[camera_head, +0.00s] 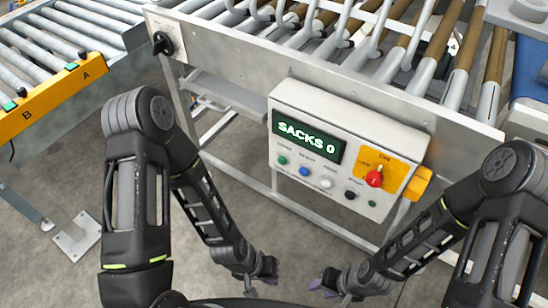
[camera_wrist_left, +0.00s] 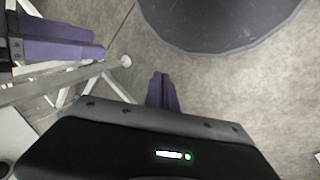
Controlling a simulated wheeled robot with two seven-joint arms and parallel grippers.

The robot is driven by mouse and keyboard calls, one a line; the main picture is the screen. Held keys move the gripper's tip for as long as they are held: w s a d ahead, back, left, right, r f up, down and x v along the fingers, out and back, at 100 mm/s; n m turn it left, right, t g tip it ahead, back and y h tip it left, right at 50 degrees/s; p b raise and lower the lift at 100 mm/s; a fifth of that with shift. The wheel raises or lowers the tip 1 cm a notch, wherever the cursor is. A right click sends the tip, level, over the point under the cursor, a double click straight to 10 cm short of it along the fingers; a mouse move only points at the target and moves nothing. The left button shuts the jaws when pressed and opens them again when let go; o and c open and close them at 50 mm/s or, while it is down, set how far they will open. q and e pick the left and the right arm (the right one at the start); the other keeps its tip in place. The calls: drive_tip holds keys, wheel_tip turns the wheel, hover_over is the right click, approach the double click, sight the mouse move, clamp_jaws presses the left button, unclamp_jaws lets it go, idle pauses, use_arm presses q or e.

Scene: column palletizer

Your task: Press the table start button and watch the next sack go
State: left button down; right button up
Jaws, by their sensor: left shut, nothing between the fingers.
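The control box (camera_head: 345,130) hangs on the conveyor table frame, and its lit display (camera_head: 308,137) reads "SACKS 0". Below the display sit a green button (camera_head: 282,160), a blue button (camera_head: 304,172), a white button (camera_head: 326,184) and a black knob (camera_head: 350,195). Their labels are too small to read surely. A red knob (camera_head: 374,179) stands on a yellow plate at the right. My left gripper (camera_head: 270,276) is shut and empty, low in front of the box and apart from it. In the left wrist view its purple fingers (camera_wrist_left: 161,91) are together. My right gripper (camera_head: 320,283) is close beside it.
The roller table (camera_head: 340,50) spans the top, with a black rotary switch (camera_head: 162,43) at its left corner. Another roller conveyor with a yellow panel (camera_head: 50,97) stands at the far left. Metal legs and braces stand under the table. Bare floor (camera_head: 60,165) shows at left.

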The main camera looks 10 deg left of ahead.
use_arm(q)
drive_tip(key=w+a+r+n+h+b, duration=0.1)
drive_tip(key=w+n+h+b, duration=0.45)
drive_tip(key=w+b, duration=0.3)
drive_tip(key=w+a+r+n+t+h+b, duration=0.2)
drive_tip(key=w+a+r, duration=0.2)
drive_tip(key=w+r, duration=0.1)
drive_tip(key=w+a+r+n+t+h+b, duration=0.2)
drive_tip(key=w+a+r+t, duration=0.1)
drive_tip(key=r, duration=0.5)
drive_tip(key=shift+w+a+r+t+b, duration=0.3)
drive_tip(key=shift+w+a+b, duration=0.15)
drive_tip(key=shift+w, duration=0.5)
drive_tip(key=shift+w+f, duration=0.1)
